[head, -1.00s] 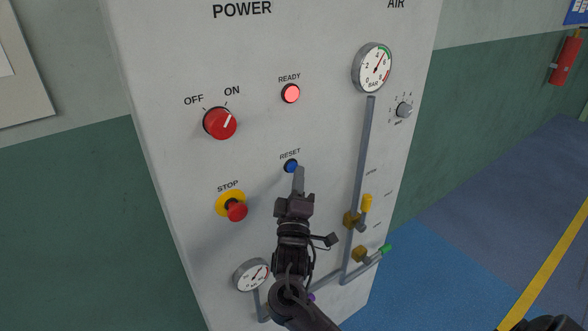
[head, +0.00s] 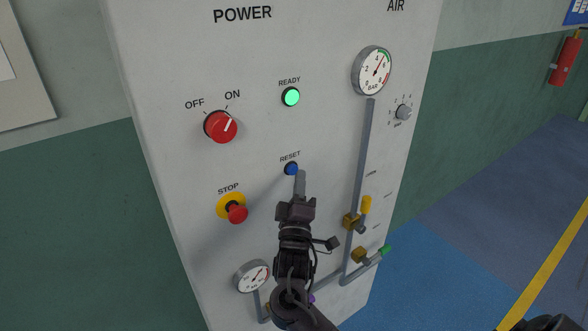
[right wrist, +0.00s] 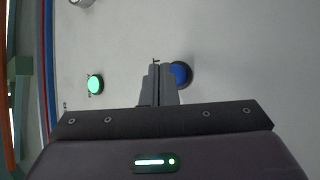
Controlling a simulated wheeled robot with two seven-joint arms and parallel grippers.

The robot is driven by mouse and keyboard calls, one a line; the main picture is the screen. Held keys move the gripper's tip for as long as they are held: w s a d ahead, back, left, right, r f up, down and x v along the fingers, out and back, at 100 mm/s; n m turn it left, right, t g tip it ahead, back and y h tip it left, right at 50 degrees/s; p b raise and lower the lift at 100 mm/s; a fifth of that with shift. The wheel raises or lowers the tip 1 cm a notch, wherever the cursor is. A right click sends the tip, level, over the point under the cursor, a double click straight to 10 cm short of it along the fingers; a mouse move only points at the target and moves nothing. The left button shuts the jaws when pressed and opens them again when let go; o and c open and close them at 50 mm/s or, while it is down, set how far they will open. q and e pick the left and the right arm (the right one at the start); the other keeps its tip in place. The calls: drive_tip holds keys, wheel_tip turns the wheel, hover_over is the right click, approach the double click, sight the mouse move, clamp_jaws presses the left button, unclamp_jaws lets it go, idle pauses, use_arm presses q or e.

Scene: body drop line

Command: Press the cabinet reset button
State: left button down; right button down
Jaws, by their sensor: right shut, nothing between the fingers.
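The blue reset button (head: 291,168) sits on the white cabinet face (head: 260,60) under the word RESET. It also shows in the right wrist view (right wrist: 181,74), partly behind my fingers. My right gripper (head: 299,173) is shut and empty, with its fingertips at the lower right edge of the button in the head view. I cannot tell whether the tips touch it. The READY lamp (head: 291,97) above glows green, and it glows green in the right wrist view (right wrist: 95,84) too. My left gripper is not in view.
The red power switch (head: 221,126) points toward ON. A red stop button on a yellow collar (head: 236,212) sticks out left of my arm. To the right are a pressure gauge (head: 372,70), a grey knob (head: 404,112), a pipe and a yellow-handled valve (head: 366,204).

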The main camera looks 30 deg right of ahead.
drive_tip(key=shift+s, duration=0.4)
drive_tip(key=s+p, duration=0.3)
drive_tip(key=s, duration=0.3)
drive_tip(key=shift+d+p, duration=0.25)
drive_tip(key=shift+p, duration=0.15)
idle(0.4)
